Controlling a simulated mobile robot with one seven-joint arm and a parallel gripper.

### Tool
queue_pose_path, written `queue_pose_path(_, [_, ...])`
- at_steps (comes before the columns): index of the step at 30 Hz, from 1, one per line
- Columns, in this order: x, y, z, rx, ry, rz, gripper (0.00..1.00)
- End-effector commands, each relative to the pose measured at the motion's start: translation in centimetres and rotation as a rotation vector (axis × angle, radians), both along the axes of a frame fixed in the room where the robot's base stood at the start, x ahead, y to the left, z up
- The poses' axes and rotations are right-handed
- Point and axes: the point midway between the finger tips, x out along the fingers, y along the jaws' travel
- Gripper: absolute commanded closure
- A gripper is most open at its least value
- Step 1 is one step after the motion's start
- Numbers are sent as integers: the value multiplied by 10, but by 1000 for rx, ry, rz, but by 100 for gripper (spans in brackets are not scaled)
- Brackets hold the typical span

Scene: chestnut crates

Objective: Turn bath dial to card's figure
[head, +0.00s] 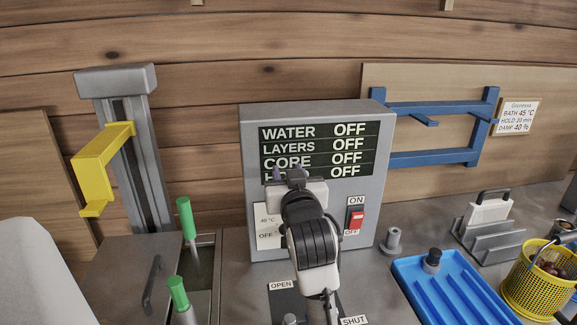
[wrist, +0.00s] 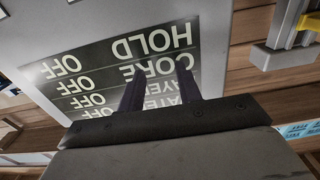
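The card (head: 516,117) is on the wall board at the right and reads BATH 45 °C, HOLD 20 min, DAMP 40 %. The grey control box (head: 386,140) has a display (head: 312,148) with WATER, LAYERS and CORE all OFF; the bottom HOLD row is partly covered.
A red switch (head: 357,219) between ON and OFF labels is right of my arm. A blue tray (head: 455,290), a grey rack (head: 490,240) and a yellow basket (head: 535,288) stand at the right. Green-handled tools (head: 187,218) and a yellow bracket (head: 103,155) are at the left.

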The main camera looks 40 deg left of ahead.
Motion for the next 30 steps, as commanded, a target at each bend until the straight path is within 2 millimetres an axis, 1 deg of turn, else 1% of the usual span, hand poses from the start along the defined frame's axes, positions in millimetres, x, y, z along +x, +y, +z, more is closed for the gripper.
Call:
queue_pose_path(1, [0,0,7,1,-3,0,65])
queue_pose_path(3, [0,0,13,1,-2,1,65])
queue_pose_path(7, [0,0,20,0,0,1,65])
queue_pose_path(27, [0,0,22,-1,1,1,65])
queue_pose_path(29, [-4,2,26,16,-21,8,65])
queue_pose_path(30, [-9,4,31,39,-49,17,65])
